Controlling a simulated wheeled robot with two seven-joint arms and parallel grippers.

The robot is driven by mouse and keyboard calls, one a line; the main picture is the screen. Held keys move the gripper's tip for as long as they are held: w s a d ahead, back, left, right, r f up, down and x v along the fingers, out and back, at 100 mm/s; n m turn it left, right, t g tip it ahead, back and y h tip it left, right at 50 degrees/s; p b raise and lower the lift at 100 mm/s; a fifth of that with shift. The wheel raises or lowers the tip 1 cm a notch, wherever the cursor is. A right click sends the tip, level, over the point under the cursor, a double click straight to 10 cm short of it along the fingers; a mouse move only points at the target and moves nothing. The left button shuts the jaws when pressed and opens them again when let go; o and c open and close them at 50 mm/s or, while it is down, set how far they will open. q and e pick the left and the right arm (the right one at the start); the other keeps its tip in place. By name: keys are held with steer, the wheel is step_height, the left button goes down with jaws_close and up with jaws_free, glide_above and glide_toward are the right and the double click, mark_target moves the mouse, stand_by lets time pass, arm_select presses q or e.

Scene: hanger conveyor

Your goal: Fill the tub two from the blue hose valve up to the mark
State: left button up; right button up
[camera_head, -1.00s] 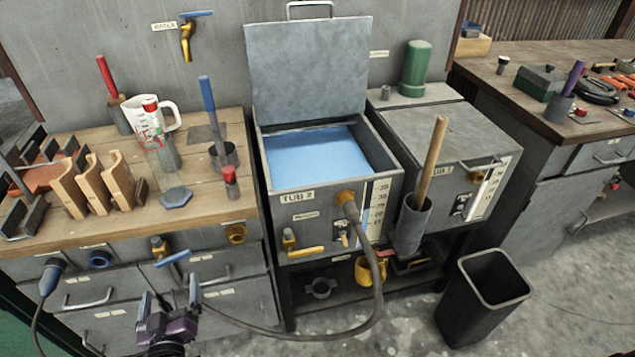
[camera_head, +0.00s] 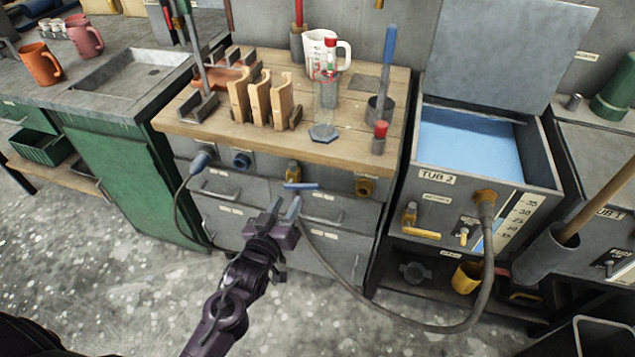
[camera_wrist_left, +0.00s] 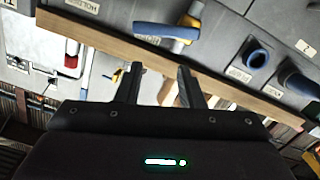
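Tub 2 (camera_head: 455,190) stands right of the wooden bench with its lid up and blue liquid (camera_head: 470,140) inside. Its front has a numbered level strip (camera_head: 513,222); I cannot read the level exactly. A dark hose (camera_head: 480,312) runs from its yellow fitting down and left, towards the bench front behind my gripper. The valve with a blue handle (camera_head: 300,186) is on the bench front; the handle also shows in the left wrist view (camera_wrist_left: 163,30). My left gripper (camera_head: 284,207) is open and empty, just short of the handle, fingers apart (camera_wrist_left: 159,72). My right gripper is not in view.
The bench top (camera_head: 225,122) holds wooden stands, a measuring jug (camera_head: 321,52) and a glass cylinder. A blue socket (camera_head: 241,160) and yellow fitting (camera_head: 365,187) flank the valve. A green cabinet (camera_head: 120,180) stands left. The floor in front is clear.

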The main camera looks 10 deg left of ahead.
arm_select(q)
steer(key=shift+m+g, duration=0.3)
steer(key=shift+g, duration=0.5)
steer(key=s+r, duration=0.1)
steer(key=r, duration=0.3)
steer(key=s+r+b, duration=0.1)
steer(key=r, duration=0.1)
steer(key=shift+s+r, duration=0.1)
steer(key=shift+s, duration=0.25)
jaws_close()
glide_above(304, 186)
steer(key=v, duration=0.2)
step_height(304, 186, down, 3)
steer(key=shift+s+d+f+p, duration=0.1)
steer(key=shift+d+f+p, duration=0.05)
steer(key=shift+f, duration=0.75)
steer(key=shift+d+f+p, duration=0.15)
steer(key=shift+d+f, duration=0.05)
steer(key=shift+f, duration=0.65)
